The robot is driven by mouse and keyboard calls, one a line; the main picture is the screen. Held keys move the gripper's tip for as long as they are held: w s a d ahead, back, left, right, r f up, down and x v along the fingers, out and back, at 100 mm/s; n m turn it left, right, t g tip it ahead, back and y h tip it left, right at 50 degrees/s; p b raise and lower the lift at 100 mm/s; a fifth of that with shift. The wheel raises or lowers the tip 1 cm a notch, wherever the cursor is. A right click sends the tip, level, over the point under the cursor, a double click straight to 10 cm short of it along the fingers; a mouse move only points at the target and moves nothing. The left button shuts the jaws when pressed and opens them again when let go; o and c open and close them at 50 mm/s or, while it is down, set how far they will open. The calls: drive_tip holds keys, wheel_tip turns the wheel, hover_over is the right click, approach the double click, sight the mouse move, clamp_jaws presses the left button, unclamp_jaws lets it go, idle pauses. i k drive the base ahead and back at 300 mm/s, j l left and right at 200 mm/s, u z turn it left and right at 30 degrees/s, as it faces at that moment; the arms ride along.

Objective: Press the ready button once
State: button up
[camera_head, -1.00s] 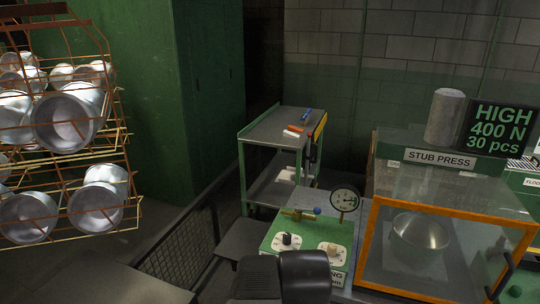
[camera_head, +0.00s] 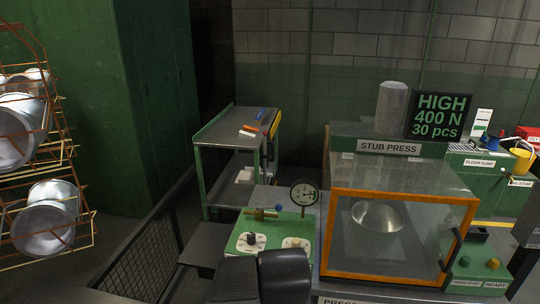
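The READY label (camera_head: 495,284) is on a green control box (camera_head: 478,272) at the lower right, beside the press. A yellow button (camera_head: 493,263) sits on the box above that label. A second, darker green button (camera_head: 464,261) sits to its left over another label too small to read surely. The stub press (camera_head: 390,165) has an orange-framed clear door (camera_head: 400,192) that looks shut, with a metal bowl (camera_head: 377,216) behind it. Dark parts of my arm (camera_head: 284,272) show at the bottom middle, left of the control box and apart from it. My gripper itself does not show.
A pressure gauge (camera_head: 304,194) and green dial panel (camera_head: 248,240) stand left of the press. A grey cart (camera_head: 222,124) is behind them. A wire rack of metal pots (camera_head: 92,220) is at the left. A sign (camera_head: 440,116) reads HIGH 400 N 30 pcs.

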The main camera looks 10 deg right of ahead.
sight(494, 263)
drive_tip(key=z, duration=2.05)
